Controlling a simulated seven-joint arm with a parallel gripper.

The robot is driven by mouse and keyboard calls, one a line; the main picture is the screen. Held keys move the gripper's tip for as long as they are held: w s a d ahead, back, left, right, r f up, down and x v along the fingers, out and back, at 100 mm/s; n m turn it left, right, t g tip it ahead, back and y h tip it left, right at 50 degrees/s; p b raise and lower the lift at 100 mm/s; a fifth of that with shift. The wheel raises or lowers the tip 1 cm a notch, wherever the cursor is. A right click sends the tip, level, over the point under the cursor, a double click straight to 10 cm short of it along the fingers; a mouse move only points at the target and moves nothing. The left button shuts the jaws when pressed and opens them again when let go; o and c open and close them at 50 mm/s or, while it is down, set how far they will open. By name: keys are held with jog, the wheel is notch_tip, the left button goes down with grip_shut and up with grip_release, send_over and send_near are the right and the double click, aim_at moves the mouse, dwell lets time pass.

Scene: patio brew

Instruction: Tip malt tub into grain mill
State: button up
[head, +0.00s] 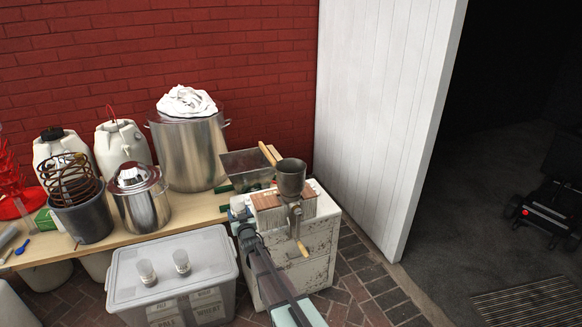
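The grain mill (291,178) has a dark metal hopper, with a crank and wooden handle hanging at its front. It stands on a wooden board on top of a worn white cabinet. My gripper (241,222) is at the cabinet's left edge, left of and lower than the hopper. A small pale tub (237,204), which looks like the malt tub, shows right at the gripper's tip. Its contents are too small to make out. The fingers are small and partly hidden by my arm, so I cannot tell whether they are closed on the tub.
A grey lidded bin (125,283) with two small clear cups on it stands left of my arm. A wooden table (150,240) holds a large steel pot (188,152), a lidded steel pot (143,205) and a metal tray (246,168) behind the mill. A white door (385,110) stands right.

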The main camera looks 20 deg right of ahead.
jog(key=w+d+r+m+h, duration=0.1)
jog(key=w+d+r+h, duration=0.1)
jog(key=w+d+r, duration=0.3)
jog(key=w+d+r+m+g+h, duration=0.1)
jog(key=d+r+m+h, duration=0.15)
jog(key=r, duration=0.35)
jog(key=w+d+r+m+h, duration=0.1)
jog(key=w+d+r+h, duration=0.1)
jog(key=w+d+r, duration=0.3)
jog(key=d+f+h, duration=0.1)
jog(key=d+f+m+g+h, duration=0.1)
jog(key=f+m+g+h, duration=0.1)
jog(key=f+h, duration=0.1)
jog(key=shift+w+d+m, duration=0.25)
jog(key=shift+w+d, duration=0.15)
jog(key=shift+s+d+r+m, duration=0.1)
jog(key=shift+r+m, duration=0.05)
jog(key=shift+m, duration=0.15)
